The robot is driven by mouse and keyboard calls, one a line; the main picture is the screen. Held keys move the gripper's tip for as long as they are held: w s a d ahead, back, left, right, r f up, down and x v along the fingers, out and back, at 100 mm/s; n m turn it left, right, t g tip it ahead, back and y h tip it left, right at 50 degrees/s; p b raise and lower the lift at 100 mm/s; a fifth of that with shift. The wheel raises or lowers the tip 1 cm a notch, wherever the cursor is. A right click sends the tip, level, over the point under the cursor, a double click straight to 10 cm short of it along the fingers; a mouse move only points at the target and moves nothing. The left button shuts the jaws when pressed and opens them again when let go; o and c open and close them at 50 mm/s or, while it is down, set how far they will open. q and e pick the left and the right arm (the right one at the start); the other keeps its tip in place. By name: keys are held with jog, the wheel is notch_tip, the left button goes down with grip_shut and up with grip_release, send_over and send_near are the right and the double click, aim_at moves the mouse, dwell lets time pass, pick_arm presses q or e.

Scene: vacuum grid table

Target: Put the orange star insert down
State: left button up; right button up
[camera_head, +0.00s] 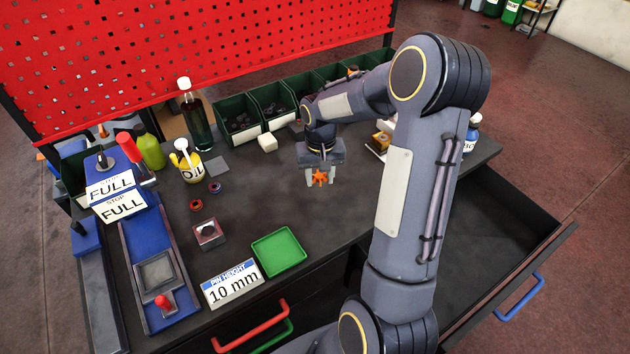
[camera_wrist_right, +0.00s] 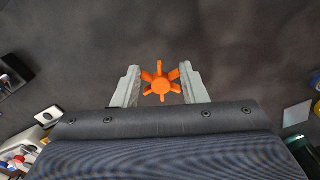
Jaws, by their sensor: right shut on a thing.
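The orange star insert (camera_head: 320,178) is between the fingertips of my right gripper (camera_head: 319,176), over the dark bench top (camera_head: 330,232). In the right wrist view the star insert (camera_wrist_right: 160,84) shows its round hub and several arms. The two grey fingers of my right gripper (camera_wrist_right: 160,87) are shut on it from both sides. Whether the star touches the bench surface or hangs just above it, I cannot tell. My left gripper is not in view.
An open drawer (camera_head: 500,232) is at right. The bench around the gripper is clear.

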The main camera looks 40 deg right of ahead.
aim_at(315, 181)
jog(key=shift+w+a+f, duration=0.2)
jog(key=shift+w+f, duration=0.5)
jog(key=shift+f, duration=0.1)
jog(key=shift+f+p, duration=0.35)
jog(key=shift+f, duration=1.25)
jog(key=shift+f, duration=0.2)
jog(key=o, duration=0.9)
jog(key=shift+o, duration=0.2)
jog(key=shift+r, duration=0.15)
